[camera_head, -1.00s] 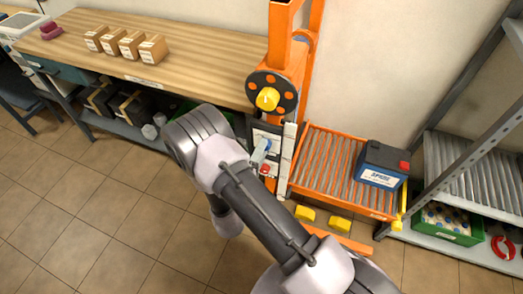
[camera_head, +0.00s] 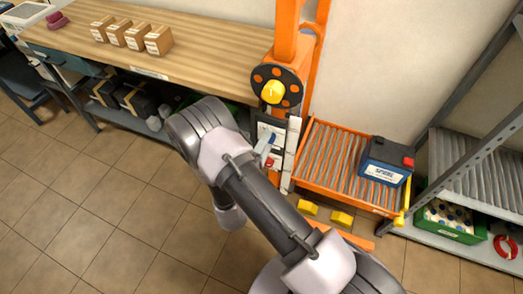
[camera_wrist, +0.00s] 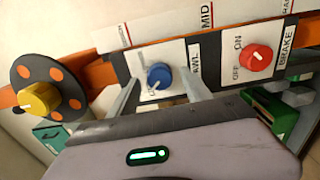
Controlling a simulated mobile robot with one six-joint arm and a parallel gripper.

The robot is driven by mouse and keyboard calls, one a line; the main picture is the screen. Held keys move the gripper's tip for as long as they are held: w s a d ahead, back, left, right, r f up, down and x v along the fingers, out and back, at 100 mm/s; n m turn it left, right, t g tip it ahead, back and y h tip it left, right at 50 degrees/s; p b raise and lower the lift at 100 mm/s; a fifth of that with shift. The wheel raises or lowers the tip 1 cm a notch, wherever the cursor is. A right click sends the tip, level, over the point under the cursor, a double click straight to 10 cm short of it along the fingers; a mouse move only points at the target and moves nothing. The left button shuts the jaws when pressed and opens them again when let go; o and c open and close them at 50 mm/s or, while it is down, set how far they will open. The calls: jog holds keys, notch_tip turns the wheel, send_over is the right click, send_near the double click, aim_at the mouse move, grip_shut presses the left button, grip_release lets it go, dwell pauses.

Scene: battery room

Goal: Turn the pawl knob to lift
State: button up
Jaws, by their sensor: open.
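The blue pawl knob (camera_wrist: 158,76) sits on a white plate marked PAWL, near the middle of the wrist view. A white mark shows on its face; the small lettering around it is unreadable. My gripper (camera_wrist: 161,88) is open, with one finger to each side of the knob in the picture. I cannot tell whether either finger touches it. In the head view, the control panel (camera_head: 279,130) is on the orange column, and my arm hides most of the gripper.
The red brake knob (camera_wrist: 256,57) is right of the pawl knob. A yellow knob (camera_wrist: 38,98) on a black disc is to the left. A roller tray (camera_head: 327,160) holding a dark battery (camera_head: 386,161) stands right of the column. A wooden bench (camera_head: 205,67) is to the left.

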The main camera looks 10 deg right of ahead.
jog(key=p+v, duration=0.3)
jog(key=v, duration=1.4)
jog(key=shift+p, duration=0.35)
